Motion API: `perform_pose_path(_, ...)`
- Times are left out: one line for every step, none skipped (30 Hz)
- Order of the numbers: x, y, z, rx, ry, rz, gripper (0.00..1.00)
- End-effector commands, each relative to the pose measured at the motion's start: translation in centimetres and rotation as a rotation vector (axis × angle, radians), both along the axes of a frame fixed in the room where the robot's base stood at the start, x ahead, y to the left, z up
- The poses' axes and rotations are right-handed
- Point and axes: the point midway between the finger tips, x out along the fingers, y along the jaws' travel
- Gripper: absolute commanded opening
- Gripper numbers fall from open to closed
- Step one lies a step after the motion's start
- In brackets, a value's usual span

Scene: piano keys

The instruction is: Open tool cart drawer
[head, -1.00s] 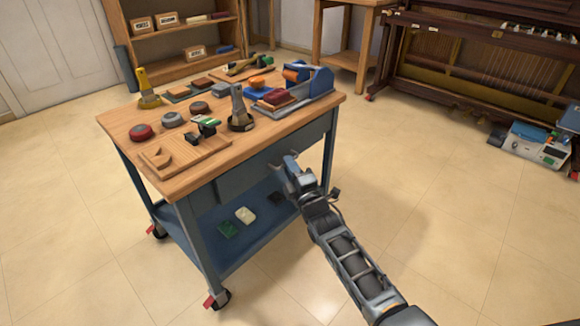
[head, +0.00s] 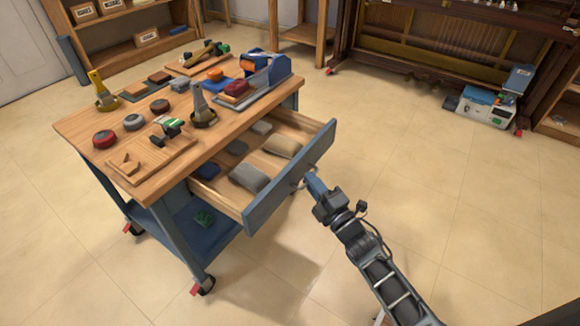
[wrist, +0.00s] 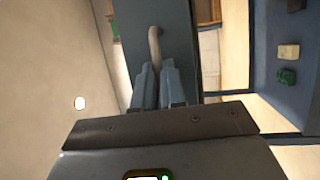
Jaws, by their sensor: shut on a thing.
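The tool cart (head: 70,127) has a wooden top and a blue-grey frame. Its drawer (head: 262,210) stands pulled well out towards me, and grey and beige pads show inside it. The drawer handle is a small bar on the front panel; in the wrist view the handle (wrist: 154,45) runs up from between my fingers. My gripper (head: 308,180) is at the middle of the drawer front. In the wrist view my gripper (wrist: 154,72) is shut on the handle, with the fingers close together around it.
Tools, round tins and a blue caddy (head: 262,78) stand on the cart top. The lower shelf (head: 215,238) holds a green item (head: 204,219). An open piano (head: 430,50) stands at the back right. The floor (head: 460,210) right of the cart is clear.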

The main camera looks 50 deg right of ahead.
Motion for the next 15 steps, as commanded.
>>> perform_pose_path(-1.2, 0.1, -0.1, 0.001, 0.005, 0.0, 0.0)
perform_pose_path(-1.8, 0.1, -0.1, 0.001, 0.005, 0.0, 0.0)
perform_pose_path(-2.5, 0.0, -0.1, 0.001, 0.005, 0.0, 0.0)
perform_pose_path(-3.0, 0.0, -0.1, 0.001, 0.005, 0.0, 0.0)
perform_pose_path(-3.5, 0.0, -0.2, 0.001, 0.005, 0.0, 0.0)
perform_pose_path(-4.0, 0.0, -0.1, 0.0, 0.004, 0.001, 0.0)
perform_pose_path(-4.4, -0.1, -0.1, 0.0, 0.003, 0.001, 0.0)
perform_pose_path(-4.7, -0.1, -0.1, 0.0, 0.003, 0.001, 0.0)
perform_pose_path(-5.2, -0.1, -0.2, 0.0, 0.004, 0.001, 0.0)
perform_pose_path(-5.4, -0.1, -0.2, 0.001, 0.004, 0.001, 0.0)
perform_pose_path(-5.7, -0.1, -0.2, 0.001, 0.004, 0.001, 0.0)
perform_pose_path(-5.9, -0.1, -0.2, 0.001, 0.003, 0.001, 0.0)
perform_pose_path(-6.1, -0.1, -0.2, 0.001, 0.003, 0.001, 0.0)
perform_pose_path(-6.2, -0.1, -0.2, 0.001, 0.002, 0.001, 0.0)
perform_pose_path(-6.3, -0.2, -0.2, 0.001, 0.002, 0.001, 0.0)
